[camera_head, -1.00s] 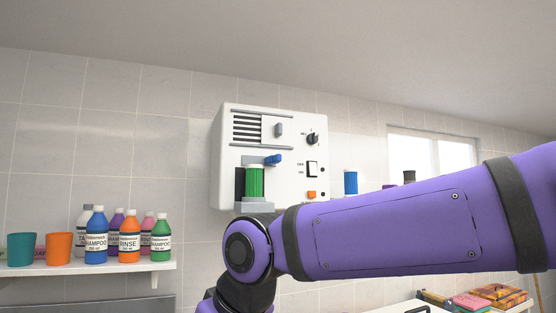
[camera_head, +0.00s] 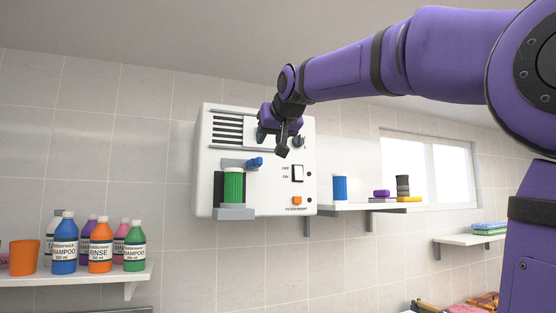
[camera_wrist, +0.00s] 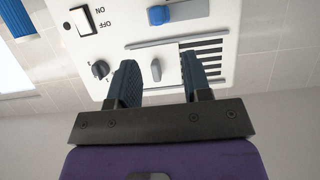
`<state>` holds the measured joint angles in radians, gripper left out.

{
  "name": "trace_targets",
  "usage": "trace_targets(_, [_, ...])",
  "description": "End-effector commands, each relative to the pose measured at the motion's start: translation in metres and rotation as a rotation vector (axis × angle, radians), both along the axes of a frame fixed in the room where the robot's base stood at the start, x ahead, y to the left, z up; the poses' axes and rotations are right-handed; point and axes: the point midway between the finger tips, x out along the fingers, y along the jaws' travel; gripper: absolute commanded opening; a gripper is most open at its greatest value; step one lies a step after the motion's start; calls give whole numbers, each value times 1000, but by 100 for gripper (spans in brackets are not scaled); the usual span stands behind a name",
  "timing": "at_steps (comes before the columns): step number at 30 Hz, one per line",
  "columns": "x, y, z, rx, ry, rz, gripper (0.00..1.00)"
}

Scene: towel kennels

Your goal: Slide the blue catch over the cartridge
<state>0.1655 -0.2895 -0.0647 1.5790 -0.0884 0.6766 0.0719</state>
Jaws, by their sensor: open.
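The blue catch (camera_head: 255,162) sits on a grey rail on the front of the white wall unit (camera_head: 265,185), just above and right of the green cartridge (camera_head: 233,184). The cartridge stands upright in a dark recess over a grey ledge. In the wrist view the catch (camera_wrist: 160,15) is near the top edge; the cartridge is out of that view. My gripper (camera_head: 272,145) is in front of the unit's upper part, above and right of the catch. In the wrist view my gripper (camera_wrist: 160,80) is open, its fingers either side of a grey slider knob (camera_wrist: 156,70); contact cannot be told.
The unit also has a vent slider, a dial (camera_wrist: 100,69), an on-off switch (camera_head: 297,173) and an orange button (camera_head: 296,200). A shelf at left holds several bottles (camera_head: 100,245). A shelf at right holds a blue cup (camera_head: 340,188).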

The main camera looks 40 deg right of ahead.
Motion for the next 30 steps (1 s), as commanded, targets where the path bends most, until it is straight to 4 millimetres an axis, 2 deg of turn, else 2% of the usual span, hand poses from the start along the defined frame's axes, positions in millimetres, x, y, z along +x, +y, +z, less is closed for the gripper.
trace_targets(5, [14, -4, -4, -1, -1, -1, 45])
trace_targets(18, [78, -23, -33, -1, 0, -1, 45])
trace_targets(24, [93, -27, -39, 0, -1, 0, 45])
trace_targets(30, [96, -28, -40, 0, -2, 0, 45])
